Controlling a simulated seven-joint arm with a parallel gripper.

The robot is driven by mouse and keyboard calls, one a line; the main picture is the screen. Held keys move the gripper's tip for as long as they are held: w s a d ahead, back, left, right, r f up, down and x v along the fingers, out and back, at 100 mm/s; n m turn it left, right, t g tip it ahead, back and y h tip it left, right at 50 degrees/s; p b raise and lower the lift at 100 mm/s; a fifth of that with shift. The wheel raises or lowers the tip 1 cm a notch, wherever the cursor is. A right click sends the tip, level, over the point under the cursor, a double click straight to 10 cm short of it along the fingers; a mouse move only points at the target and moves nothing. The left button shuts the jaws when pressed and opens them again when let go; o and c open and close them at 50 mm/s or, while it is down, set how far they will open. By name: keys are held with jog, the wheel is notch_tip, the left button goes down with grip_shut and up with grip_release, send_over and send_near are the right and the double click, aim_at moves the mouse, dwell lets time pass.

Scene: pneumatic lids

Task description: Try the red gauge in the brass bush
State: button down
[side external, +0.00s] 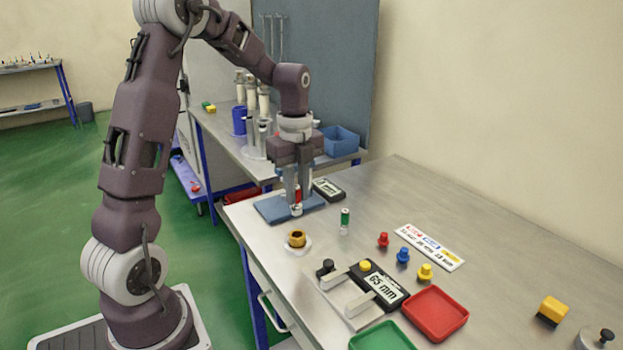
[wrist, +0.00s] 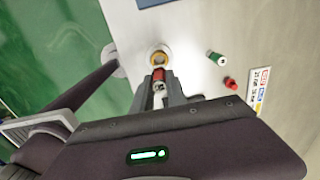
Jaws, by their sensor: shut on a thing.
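The red gauge (side external: 297,194), a small cylinder with a red band and pale ends, is between the fingers of my gripper (side external: 298,188), which is shut on it. It hangs upright in front of the blue pad in the side view; its height above the surface is hard to tell. The wrist view shows the red gauge (wrist: 159,75) between the fingertips (wrist: 160,90). The brass bush (side external: 296,239) sits on a white round base on the bench, apart from the gauge. In the wrist view the bush (wrist: 158,57) appears just beyond it, its opening partly visible.
A green-banded gauge (side external: 345,220) stands right of the bush. Red (side external: 383,240), blue (side external: 402,256) and yellow (side external: 425,273) knobs stand further right. A measuring device reading 65 mm (side external: 386,289), a red tray (side external: 436,312) and a green tray (side external: 382,338) lie nearer the camera.

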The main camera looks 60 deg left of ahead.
aim_at(297, 206)
jog(key=shift+f, duration=2.7)
jog(key=shift+f, duration=0.35)
dwell(2.4)
jog(key=shift+r, duration=0.4)
dwell(0.7)
jog(key=shift+r, duration=2.45)
